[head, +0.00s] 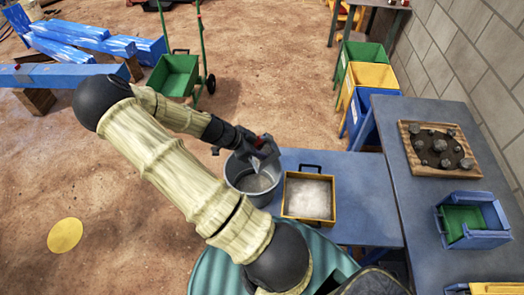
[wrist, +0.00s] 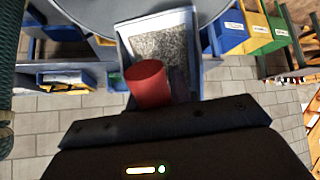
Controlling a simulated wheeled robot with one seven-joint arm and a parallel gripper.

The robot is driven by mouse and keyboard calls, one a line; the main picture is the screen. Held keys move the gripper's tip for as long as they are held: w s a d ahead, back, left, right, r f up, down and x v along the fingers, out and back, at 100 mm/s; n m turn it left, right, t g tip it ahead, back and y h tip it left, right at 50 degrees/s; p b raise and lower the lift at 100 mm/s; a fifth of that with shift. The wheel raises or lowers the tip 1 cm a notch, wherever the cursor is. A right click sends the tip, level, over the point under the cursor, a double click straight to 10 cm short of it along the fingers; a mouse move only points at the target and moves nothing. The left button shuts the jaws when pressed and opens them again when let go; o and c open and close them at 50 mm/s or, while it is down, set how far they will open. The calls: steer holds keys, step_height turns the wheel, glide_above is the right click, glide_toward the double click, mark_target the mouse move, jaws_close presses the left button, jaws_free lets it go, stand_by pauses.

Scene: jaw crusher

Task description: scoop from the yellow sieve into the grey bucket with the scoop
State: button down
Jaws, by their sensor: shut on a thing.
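The grey bucket (head: 264,199) stands at the left end of the blue table, with grey material visible inside. The yellow sieve (head: 331,215) is just right of it and holds pale, fine material. My gripper (head: 262,150) is above the bucket's far side, shut on the red handle of the scoop. In the wrist view the red handle (wrist: 148,84) stands out from the jaws, and the scoop (wrist: 124,42) has a pale pan with grey granular material in it. In the head view, the jaws partly hide the scoop over the bucket opening.
A blue table (head: 365,205) carries the bucket and sieve. A second table to the right holds a wooden tray (head: 471,168) of stones and a blue bin (head: 480,238). Green, yellow and blue bins stand behind. A green cart (head: 175,75) is on the dirt floor.

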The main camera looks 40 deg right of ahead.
steer(key=shift+w+a+f+g+h+b, duration=0.15)
steer(key=shift+w+a+g+h+b, duration=0.15)
steer(key=shift+h+b, duration=0.2)
steer(key=shift+w+a+f+g+h+b, duration=0.1)
steer(key=shift+a+g+h+b, duration=0.1)
steer(key=shift+a+h+b, duration=0.3)
steer(key=shift+w+a+r+g+h+b, duration=0.15)
steer(key=shift+a+g+h+b, duration=0.3)
steer(key=shift+h, duration=0.45)
steer(key=shift+d, duration=0.1)
stand_by(0.8)
steer(key=shift+r+t+y+p, duration=0.35)
steer(key=shift+r+y+p, duration=0.4)
steer(key=shift+p, duration=0.2)
step_height(320, 180, up, 2)
steer(key=t+y+p, duration=0.2)
steer(key=y, duration=0.2)
steer(key=shift+r, duration=0.1)
steer(key=shift+r+t+y, duration=0.35)
steer(key=shift+r+y, duration=0.05)
steer(key=shift+y, duration=0.4)
steer(key=shift+r+t+y, duration=0.35)
steer(key=shift+y, duration=0.4)
steer(key=shift+r+t+y+b, duration=0.7)
steer(key=shift+r+y+b, duration=0.25)
steer(key=shift+y, duration=0.35)
